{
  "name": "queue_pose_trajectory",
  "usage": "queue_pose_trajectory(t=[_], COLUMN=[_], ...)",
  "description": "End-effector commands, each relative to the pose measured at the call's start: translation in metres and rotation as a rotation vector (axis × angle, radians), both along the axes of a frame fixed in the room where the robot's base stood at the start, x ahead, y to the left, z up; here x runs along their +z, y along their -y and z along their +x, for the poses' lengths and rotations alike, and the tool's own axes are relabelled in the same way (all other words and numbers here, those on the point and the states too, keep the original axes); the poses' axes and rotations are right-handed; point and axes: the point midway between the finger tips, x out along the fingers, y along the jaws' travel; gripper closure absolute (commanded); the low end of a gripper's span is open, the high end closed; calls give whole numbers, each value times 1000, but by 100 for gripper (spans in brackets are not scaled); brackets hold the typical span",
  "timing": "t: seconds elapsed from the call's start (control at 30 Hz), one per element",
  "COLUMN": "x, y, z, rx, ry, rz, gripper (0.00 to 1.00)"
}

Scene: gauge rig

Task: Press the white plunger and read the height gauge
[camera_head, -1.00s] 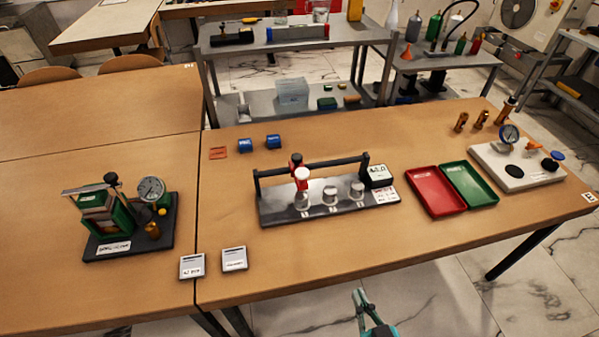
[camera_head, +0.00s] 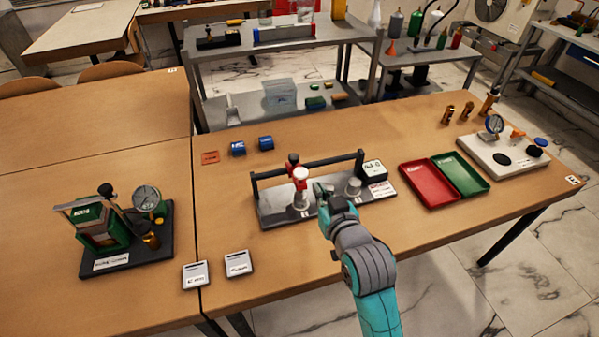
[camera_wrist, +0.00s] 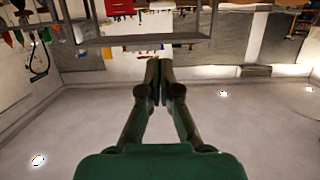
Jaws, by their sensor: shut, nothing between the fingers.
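The gauge rig has a dark base plate (camera_head: 274,219) with a black rail (camera_head: 310,165) above it. At its left part stands a red and white upright piece (camera_head: 300,176), which looks like the white plunger, over a pale metal piece. A second pale metal piece (camera_head: 353,187) sits further right. A dark display box (camera_head: 373,170) with a small label stands at the right end; its reading is too small to tell. My gripper (camera_head: 321,188) is just right of the plunger, over or in front of the middle piece, which it hides. In the wrist view my gripper (camera_wrist: 159,68) is shut and empty.
A red tray (camera_head: 427,189) and a green tray (camera_head: 461,174) lie right of the rig. A dial-gauge stand (camera_head: 147,199) is on the left. Two small grey cards (camera_head: 238,263) lie at the front.

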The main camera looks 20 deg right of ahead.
Motion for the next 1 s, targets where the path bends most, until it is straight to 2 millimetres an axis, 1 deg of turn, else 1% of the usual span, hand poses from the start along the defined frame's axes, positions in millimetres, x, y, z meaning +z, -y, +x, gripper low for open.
queue_pose_trajectory(t=[0.03,0.1,0.2,0.67,0.77,0.87,1.0], x=[6,12,16,16,13,11,4], y=[0,0,0,0,0,0,0], z=[5,10,13,17,25,40,65], rx=[0,0,0,0,0,0,0], ry=[3,3,1,0,0,1,0], rz=[0,0,0,0,0,0,0], gripper=[100,100,100,100,100,100,100])
